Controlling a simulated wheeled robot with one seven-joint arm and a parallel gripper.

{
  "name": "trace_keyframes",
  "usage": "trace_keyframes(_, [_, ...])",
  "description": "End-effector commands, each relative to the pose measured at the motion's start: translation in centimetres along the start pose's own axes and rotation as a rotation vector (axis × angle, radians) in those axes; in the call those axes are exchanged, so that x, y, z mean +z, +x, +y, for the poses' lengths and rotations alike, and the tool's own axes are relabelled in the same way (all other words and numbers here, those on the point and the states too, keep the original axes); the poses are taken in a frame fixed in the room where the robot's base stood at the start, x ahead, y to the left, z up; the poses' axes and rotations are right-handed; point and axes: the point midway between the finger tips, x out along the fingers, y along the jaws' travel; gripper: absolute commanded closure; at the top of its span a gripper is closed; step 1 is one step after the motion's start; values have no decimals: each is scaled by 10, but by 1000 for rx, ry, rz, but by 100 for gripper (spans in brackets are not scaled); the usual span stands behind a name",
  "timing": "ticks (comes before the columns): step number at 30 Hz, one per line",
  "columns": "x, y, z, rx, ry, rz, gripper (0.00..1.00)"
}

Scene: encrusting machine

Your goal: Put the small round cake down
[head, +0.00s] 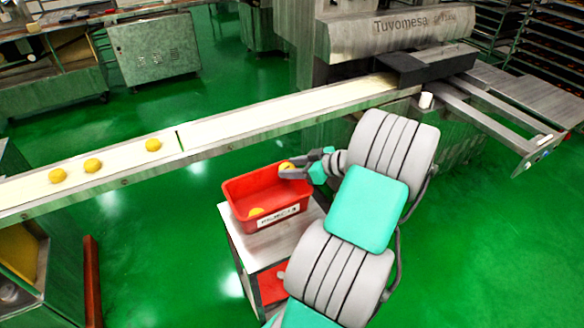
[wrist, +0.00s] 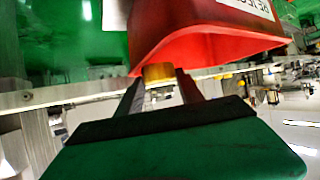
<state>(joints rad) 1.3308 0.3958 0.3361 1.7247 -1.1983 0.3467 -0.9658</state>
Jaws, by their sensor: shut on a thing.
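My gripper (head: 293,171) is shut on a small round yellow cake (head: 286,167) at the upper right rim of the red bin (head: 240,212). In the wrist view the cake (wrist: 157,73) sits between the two fingertips, beside the red bin wall (wrist: 190,42). I cannot tell exactly how far inside the rim the cake is.
A long white conveyor (head: 250,122) runs behind the bin, with three yellow cakes (head: 92,166) at its left part. The encrusting machine (head: 390,45) stands at the back right. Green floor is open in front of the cabinet at left.

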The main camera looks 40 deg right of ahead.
Motion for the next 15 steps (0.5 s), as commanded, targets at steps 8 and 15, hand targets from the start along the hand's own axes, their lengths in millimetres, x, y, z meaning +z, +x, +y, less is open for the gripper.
trace_keyframes(8, [4,2,0,0,0,0,96])
trace_keyframes(15, [4,2,0,0,0,0,37])
